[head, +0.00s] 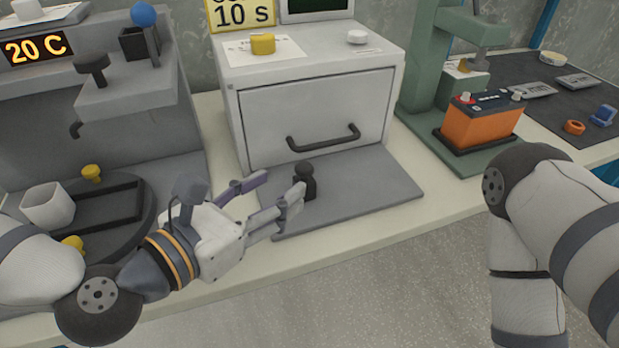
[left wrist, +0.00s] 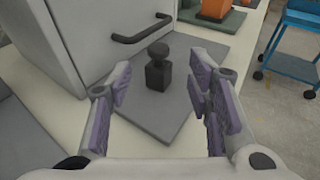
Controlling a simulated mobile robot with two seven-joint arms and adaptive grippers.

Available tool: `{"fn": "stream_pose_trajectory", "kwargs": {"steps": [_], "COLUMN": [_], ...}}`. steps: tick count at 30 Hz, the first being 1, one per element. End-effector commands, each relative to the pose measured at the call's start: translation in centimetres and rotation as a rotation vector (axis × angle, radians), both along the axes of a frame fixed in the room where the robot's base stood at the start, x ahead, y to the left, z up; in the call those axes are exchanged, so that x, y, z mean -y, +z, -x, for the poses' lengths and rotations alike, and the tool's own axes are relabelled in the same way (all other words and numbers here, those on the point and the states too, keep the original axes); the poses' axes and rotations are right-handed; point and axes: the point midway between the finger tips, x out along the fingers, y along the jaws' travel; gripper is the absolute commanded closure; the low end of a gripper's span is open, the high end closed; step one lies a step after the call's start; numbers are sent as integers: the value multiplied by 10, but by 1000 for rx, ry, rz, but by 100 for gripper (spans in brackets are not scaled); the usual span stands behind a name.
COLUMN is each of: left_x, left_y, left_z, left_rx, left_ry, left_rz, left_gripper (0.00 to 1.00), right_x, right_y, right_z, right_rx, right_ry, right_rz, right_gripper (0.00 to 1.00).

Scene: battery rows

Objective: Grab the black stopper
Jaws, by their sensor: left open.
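The black stopper (head: 304,182) stands upright on the grey mat (head: 385,190) in front of the white cabinet. It has a round knob on top of a squarer body. My left gripper (head: 278,190) is open, just left of the stopper, with its fingers pointing toward it. In the left wrist view the stopper (left wrist: 157,68) stands ahead, between and beyond the two open fingers (left wrist: 160,98). Nothing is held. My right arm shows at the right of the head view, but its gripper is out of view.
The white cabinet (head: 310,110) with a dark handle (head: 325,138) stands right behind the stopper. A round dark tray (head: 145,215) with a white cup (head: 48,206) and yellow pieces lies left. An orange battery (head: 482,122) sits on a green press at right. The mat's right side is clear.

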Motion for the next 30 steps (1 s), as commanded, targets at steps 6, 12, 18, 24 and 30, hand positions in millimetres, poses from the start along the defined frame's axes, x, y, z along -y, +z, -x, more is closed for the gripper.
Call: {"fn": "stream_pose_trajectory", "kwargs": {"steps": [6, 12, 18, 24, 30], "left_x": [19, 41, 49, 48, 48], "left_y": [-8, -7, -12, -12, -12], "left_z": [-23, -54, -64, -64, -64], "left_rx": [-1, 4, -1, -1, -1], "left_ry": [-2, -3, -2, -2, -2], "left_rz": [-3, -5, -2, -2, -3], "left_gripper": [54, 54, 54, 70, 100], "right_x": [0, 0, 0, 0, 0], "right_y": [-10, -5, -6, -6, -6], "right_z": [9, 4, 5, 5, 5], "right_rx": [-31, -15, -18, -18, -18], "right_ry": [1, 1, 1, 1, 1], "right_rz": [0, 0, 0, 0, 0], "right_gripper": [60, 60, 60, 60, 60]}}
